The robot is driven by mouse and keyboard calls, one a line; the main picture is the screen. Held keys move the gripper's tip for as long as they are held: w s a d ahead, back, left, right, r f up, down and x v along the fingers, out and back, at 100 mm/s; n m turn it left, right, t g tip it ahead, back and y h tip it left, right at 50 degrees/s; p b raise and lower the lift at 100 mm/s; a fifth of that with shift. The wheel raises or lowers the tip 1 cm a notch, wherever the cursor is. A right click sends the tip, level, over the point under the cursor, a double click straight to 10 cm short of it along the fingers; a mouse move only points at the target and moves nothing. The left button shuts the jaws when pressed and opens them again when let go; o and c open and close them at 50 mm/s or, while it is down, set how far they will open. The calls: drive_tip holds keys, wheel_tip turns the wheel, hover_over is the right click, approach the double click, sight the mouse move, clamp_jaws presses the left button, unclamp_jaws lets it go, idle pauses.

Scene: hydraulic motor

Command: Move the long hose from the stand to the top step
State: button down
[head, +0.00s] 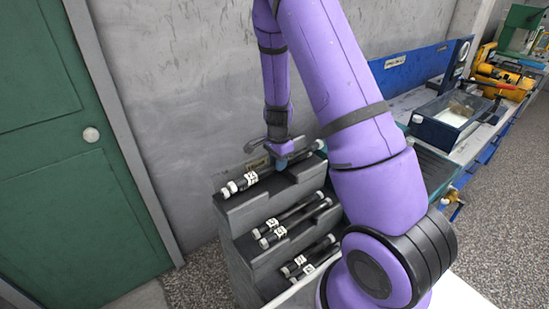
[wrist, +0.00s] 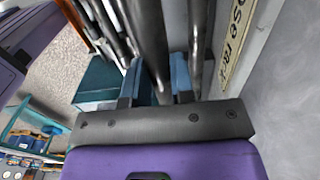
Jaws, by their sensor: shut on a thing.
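A grey stepped rack (head: 228,215) stands against the wall in the head view. A long black hose (head: 264,174) with pale ends and a white label lies along its top step. My gripper (head: 281,160) is over the top step, pointing down. In the wrist view, its two blue fingers (wrist: 160,82) are shut on a dark hose (wrist: 152,40). Another dark tube (wrist: 199,35) runs just right of the fingers, close to the rack's label plate (wrist: 237,30). My gripper partly hides the top step in the head view.
Shorter hoses lie in pairs on the middle step (head: 290,217) and lower step (head: 308,262). A green door (head: 75,200) is at left. A blue-edged workbench (head: 410,72) with a clear-sided bin (head: 447,122) is at right. My arm hides part of the rack's right side.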

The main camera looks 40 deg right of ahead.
drive_tip(key=shift+f, duration=2.3)
drive_tip(key=shift+a, duration=0.4)
drive_tip(key=shift+f, duration=0.45)
drive_tip(key=c, duration=0.9)
unclamp_jaws()
wheel_tip(320, 180, up, 11)
drive_tip(key=shift+f, duration=0.1)
